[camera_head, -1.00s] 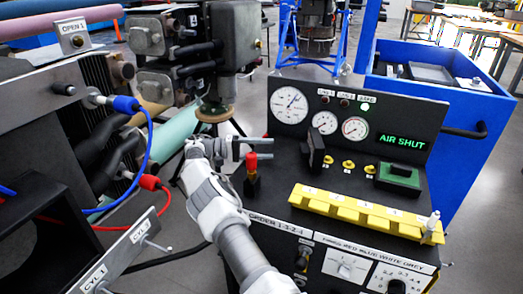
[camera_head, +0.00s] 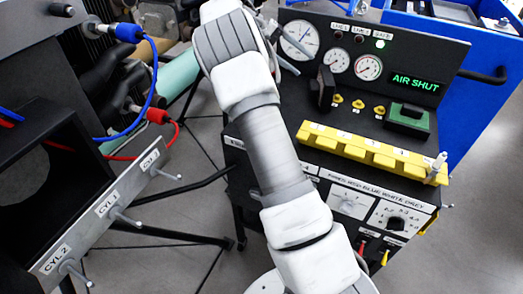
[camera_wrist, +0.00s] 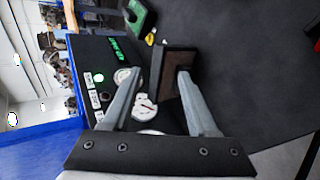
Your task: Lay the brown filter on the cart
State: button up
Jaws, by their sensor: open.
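A dark block with a brown face (camera_wrist: 178,60), which looks like the brown filter, stands on the black gauge console in the wrist view. In the head view the same block (camera_head: 326,88) stands upright and dark below the gauges. My gripper (camera_wrist: 158,74) is open. In the wrist view its right fingertip overlaps the brown face and its left fingertip is beside the block; I cannot tell whether they touch. In the head view my arm hides most of the gripper. The black console (camera_head: 440,62) looks like a wheeled cart; I cannot tell if it is the task's cart.
A yellow slotted rack (camera_head: 370,152) and a green-topped block (camera_head: 408,115) are on the console. A blue cabinet (camera_head: 488,100) stands behind it. A dark stand (camera_head: 40,190) with pegs and blue and red hoses is at left. Floor shows at right.

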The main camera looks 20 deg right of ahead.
jog(key=s+a+r+n+t+y, duration=0.2)
jog(key=s+a+r+t+y, duration=0.15)
jog(key=s+a, duration=0.45)
jog(key=s+a+r+n+t+y, duration=0.1)
jog(key=s+a+r+t+y, duration=0.3)
jog(key=s, duration=0.5)
jog(key=s+a+f+n+t+y, duration=0.1)
jog(key=s+a+f+t+y, duration=0.1)
jog(key=s+a, duration=0.9)
notch_tip(320, 180, down, 3)
jog(key=shift+s+a+r+n+t, duration=0.15)
jog(key=shift+s+a+n+t, duration=0.25)
jog(key=shift+s+t, duration=0.55)
jog(key=shift+s+r, duration=0.1)
jog(key=shift+s, duration=0.1)
notch_tip(320, 180, up, 18)
jog(key=p, duration=1.8)
jog(key=shift+f, duration=0.2)
jog(key=shift+c, duration=0.7)
jog(key=shift+d, duration=0.1)
